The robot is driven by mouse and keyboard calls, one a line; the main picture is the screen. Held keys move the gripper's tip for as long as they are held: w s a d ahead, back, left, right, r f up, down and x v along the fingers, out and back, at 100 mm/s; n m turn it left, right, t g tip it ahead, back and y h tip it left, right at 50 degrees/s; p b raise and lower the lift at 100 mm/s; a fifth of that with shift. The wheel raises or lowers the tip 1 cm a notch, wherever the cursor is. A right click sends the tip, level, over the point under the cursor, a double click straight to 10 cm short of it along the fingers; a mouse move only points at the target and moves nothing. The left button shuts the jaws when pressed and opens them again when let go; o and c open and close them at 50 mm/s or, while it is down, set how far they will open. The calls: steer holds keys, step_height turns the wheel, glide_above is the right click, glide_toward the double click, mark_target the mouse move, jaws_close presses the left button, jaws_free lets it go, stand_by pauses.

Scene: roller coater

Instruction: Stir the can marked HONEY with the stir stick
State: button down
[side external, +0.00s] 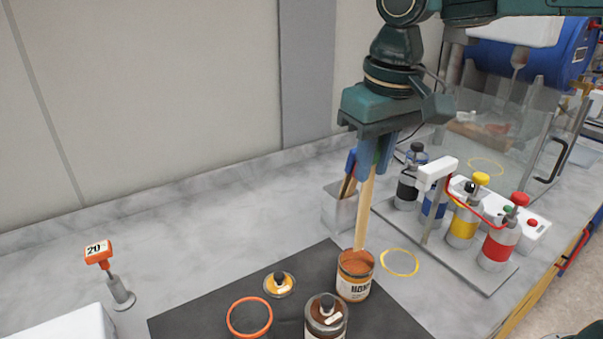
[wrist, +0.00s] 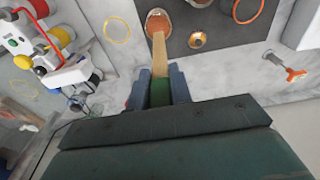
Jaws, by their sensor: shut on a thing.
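The HONEY can (side external: 354,284) stands open on the dark mat, with orange-brown contents at its top. It also shows in the wrist view (wrist: 159,20). My gripper (side external: 376,160) is above it, shut on the wooden stir stick (side external: 365,208). The stick points down, slightly tilted, and its lower end meets the contents inside the can's rim; how deep it goes is hidden. In the wrist view the stick (wrist: 159,55) runs from between the fingers (wrist: 159,88) to the can opening.
A loose lid (side external: 280,284) and an orange ring (side external: 249,317) lie on the mat (side external: 205,318). A metal holder (side external: 340,208) with tools is behind the stick. A bottle rack (side external: 440,250) stands right; a yellow ring (side external: 399,262) lies between.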

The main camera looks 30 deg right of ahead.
mark_target(362, 224)
steer(key=shift+f, duration=4.9)
steer(key=shift+a, duration=0.15)
